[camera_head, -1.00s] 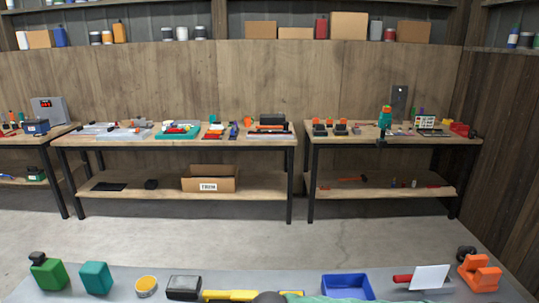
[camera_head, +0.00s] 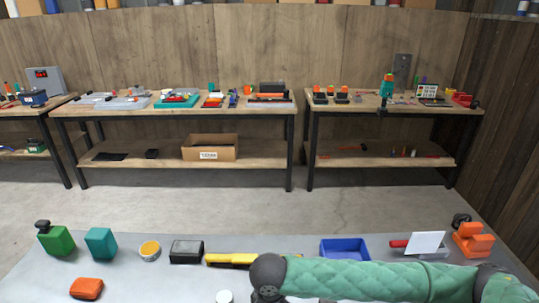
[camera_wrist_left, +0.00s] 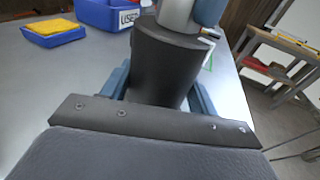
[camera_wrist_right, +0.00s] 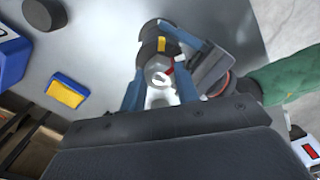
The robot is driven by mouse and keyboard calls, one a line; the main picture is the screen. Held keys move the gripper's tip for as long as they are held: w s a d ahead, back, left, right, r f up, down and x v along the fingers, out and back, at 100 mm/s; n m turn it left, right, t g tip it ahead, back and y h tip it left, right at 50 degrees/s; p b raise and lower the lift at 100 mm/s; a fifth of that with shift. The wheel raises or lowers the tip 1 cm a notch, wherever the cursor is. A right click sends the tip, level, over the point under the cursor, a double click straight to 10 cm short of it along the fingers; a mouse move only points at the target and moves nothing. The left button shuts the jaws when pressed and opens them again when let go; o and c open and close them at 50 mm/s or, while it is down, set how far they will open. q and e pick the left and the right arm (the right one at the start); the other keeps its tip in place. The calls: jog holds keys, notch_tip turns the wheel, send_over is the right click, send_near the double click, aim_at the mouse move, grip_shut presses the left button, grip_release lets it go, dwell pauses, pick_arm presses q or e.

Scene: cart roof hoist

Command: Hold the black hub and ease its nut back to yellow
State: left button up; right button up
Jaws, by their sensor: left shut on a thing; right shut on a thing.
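The black hub (camera_wrist_left: 168,65) stands up between the blue fingers of my left gripper (camera_wrist_left: 162,92), which is shut on it. A silver part (camera_wrist_left: 178,14) shows at its top in the left wrist view. In the right wrist view, the pale silver nut (camera_wrist_right: 157,76) sits between the blue fingers of my right gripper (camera_wrist_right: 159,90), which is shut on it. A yellow mark (camera_wrist_right: 162,44) shows on the dark hub beyond the nut, and a red mark (camera_wrist_right: 170,68) lies close beside the nut. Neither gripper's fingers show in the head view.
On the grey near table stand a blue bin (camera_head: 345,249), a yellow tool (camera_head: 231,259), a black-and-grey box (camera_head: 187,251), a teal box (camera_head: 101,243) and an orange box (camera_head: 86,288). A yellow-and-blue block (camera_wrist_right: 67,92) lies near my right gripper. Workbenches stand beyond the floor.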

jog(key=shift+n, duration=1.1)
jog(key=shift+n, duration=2.3)
jog(key=o, duration=1)
jog(key=shift+c, duration=0.2)
jog(key=shift+m, duration=1.2)
